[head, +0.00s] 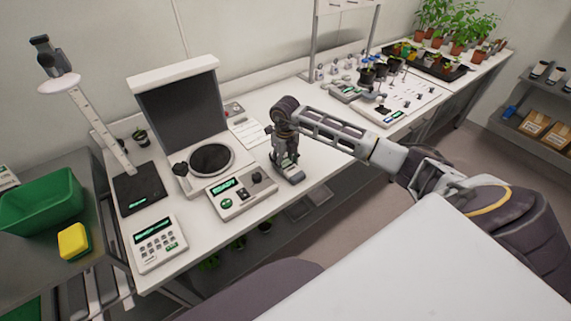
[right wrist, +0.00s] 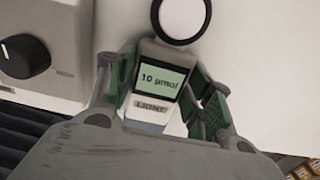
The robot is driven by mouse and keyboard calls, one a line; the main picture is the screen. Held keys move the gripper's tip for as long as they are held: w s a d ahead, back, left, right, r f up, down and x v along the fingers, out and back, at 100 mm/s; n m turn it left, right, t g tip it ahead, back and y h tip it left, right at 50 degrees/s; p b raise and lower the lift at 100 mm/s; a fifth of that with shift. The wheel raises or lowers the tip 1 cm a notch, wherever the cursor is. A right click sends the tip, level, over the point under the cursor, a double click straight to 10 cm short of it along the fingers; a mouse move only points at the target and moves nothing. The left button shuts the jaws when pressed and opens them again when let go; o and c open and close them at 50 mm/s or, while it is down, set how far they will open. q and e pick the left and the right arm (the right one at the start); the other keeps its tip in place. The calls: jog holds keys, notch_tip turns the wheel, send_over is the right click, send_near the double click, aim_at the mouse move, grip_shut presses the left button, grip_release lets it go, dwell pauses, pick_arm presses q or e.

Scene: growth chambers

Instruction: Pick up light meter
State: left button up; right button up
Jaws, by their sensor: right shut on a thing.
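The light meter (right wrist: 155,83) is a small pale handheld device with a lit green screen reading "10 µmol" and a label below it. A round white sensor disc with a dark rim (right wrist: 180,18) shows at its far end. My right gripper (right wrist: 160,88) has its fingers on both sides of the meter and is shut on it. In the head view my right gripper (head: 286,160) points down at the bench's front edge, and the meter (head: 291,175) shows partly below it. I cannot tell whether the meter still touches the bench. My left gripper is not in view.
A control box with a knob (head: 241,190) stands just left of the gripper, beside a device with a round dark plate (head: 211,159) and dark upright panel. A keypad unit (head: 158,243) and a green bin (head: 42,200) are farther left. Potted plants (head: 455,25) stand at the far right.

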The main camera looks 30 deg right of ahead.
aim_at(285, 163)
notch_tip(285, 163, up, 8)
jog(key=shift+r+b, duration=0.2)
jog(key=shift+b, duration=0.35)
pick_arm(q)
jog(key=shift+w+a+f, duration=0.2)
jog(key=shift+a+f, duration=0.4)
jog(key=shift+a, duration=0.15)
pick_arm(e)
jog(key=shift+r, duration=0.65)
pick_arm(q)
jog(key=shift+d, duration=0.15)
